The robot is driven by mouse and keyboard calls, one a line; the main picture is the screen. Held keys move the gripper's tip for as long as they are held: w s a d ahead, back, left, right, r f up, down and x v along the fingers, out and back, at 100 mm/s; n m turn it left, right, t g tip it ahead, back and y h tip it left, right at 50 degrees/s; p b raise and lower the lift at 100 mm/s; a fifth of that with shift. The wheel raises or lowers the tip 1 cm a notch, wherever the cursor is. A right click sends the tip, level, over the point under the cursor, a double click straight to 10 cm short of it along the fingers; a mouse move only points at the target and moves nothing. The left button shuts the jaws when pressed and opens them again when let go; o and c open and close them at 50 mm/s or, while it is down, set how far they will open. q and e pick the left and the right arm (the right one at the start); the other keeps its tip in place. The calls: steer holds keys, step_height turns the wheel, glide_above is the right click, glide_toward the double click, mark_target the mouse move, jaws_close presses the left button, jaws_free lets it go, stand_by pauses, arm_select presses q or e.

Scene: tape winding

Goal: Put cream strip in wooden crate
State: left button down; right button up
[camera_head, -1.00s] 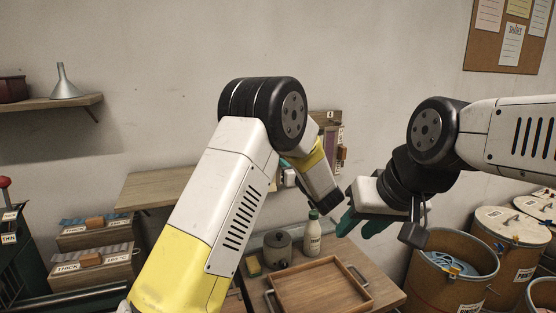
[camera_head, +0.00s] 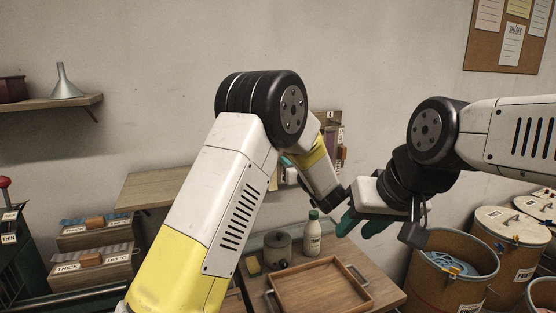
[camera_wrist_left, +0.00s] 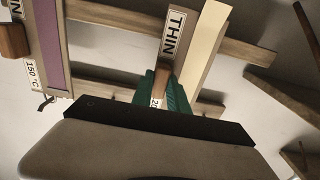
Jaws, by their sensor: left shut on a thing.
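The cream strip (camera_wrist_left: 204,45) is in the left wrist view, on a board beside a "THIN" label against the wall rack. My left gripper (camera_wrist_left: 160,92) has its green fingers shut on the small wooden handle (camera_wrist_left: 161,80) at that board's lower end. In the head view, my left gripper (camera_head: 286,161) is mostly hidden behind my own forearm. My right gripper (camera_head: 362,223) is open and empty above the table, its green fingers apart. Two wooden crates stand at the left, an upper one (camera_head: 95,240) and a lower one (camera_head: 95,276) labelled "THICK".
A wooden tray (camera_head: 275,298) lies on the table, with a grey pot (camera_head: 277,250) and a white bottle (camera_head: 312,238) behind it. A purple strip (camera_wrist_left: 49,45) hangs left of the cream one. Drums, one holding blue coils (camera_head: 452,265), stand at the right.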

arm_select(q)
steer(key=shift+v, duration=2.7)
steer(key=shift+r, duration=0.1)
